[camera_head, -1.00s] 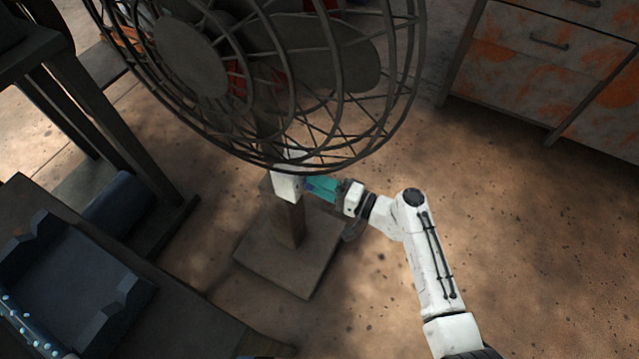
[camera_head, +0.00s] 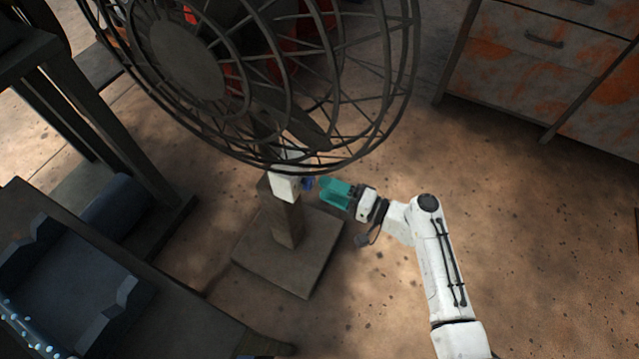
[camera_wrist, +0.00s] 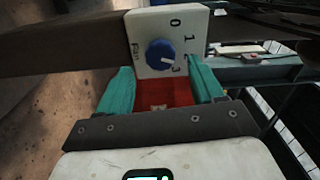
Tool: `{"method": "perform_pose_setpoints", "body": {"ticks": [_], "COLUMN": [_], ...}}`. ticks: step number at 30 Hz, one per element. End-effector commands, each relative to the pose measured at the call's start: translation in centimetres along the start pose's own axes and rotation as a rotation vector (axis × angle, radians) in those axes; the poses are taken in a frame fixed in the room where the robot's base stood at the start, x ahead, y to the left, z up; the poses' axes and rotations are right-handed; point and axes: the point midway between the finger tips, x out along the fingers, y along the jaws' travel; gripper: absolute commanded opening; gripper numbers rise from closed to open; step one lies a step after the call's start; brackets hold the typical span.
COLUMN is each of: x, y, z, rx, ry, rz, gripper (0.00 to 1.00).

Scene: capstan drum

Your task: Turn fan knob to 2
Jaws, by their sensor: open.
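The fan (camera_head: 185,60) stands on a post with a square base. A white control box (camera_head: 285,187) sits on the post below the cage, with a blue knob (camera_head: 308,184) on its right side. In the wrist view the knob (camera_wrist: 160,52) is on a white panel (camera_wrist: 150,18) marked Fan, 0, 1, 2, 3. Its white mark points right and slightly down, about between 2 and 3; the exact setting is hard to tell. My gripper (camera_head: 334,193) is open, its teal fingers empty and apart from the knob. In the wrist view my gripper (camera_wrist: 164,86) faces the panel, the knob just beyond the fingertips.
The fan cage hangs just above my gripper. A dark workbench (camera_head: 185,300) stands at lower left and a rusty drawer cabinet (camera_head: 520,55) at upper right. The floor (camera_head: 530,220) right of the fan is clear.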

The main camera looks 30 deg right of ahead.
Motion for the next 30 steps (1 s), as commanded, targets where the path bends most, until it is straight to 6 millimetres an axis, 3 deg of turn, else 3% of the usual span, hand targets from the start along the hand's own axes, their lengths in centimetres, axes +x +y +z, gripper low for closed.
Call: {"method": "perform_pose_setpoints", "body": {"ticks": [6, 12, 30], "x": [-4.3, -6.6, -7.1], "y": [-0.1, -0.1, 0.0], "z": [-0.1, -0.1, 0.0], "rx": [0.000, 0.000, 0.000], "ry": [0.004, 0.002, 0.001], "rz": [0.001, 0.000, 0.000], "gripper": [0.67, 0.67, 0.67]}}
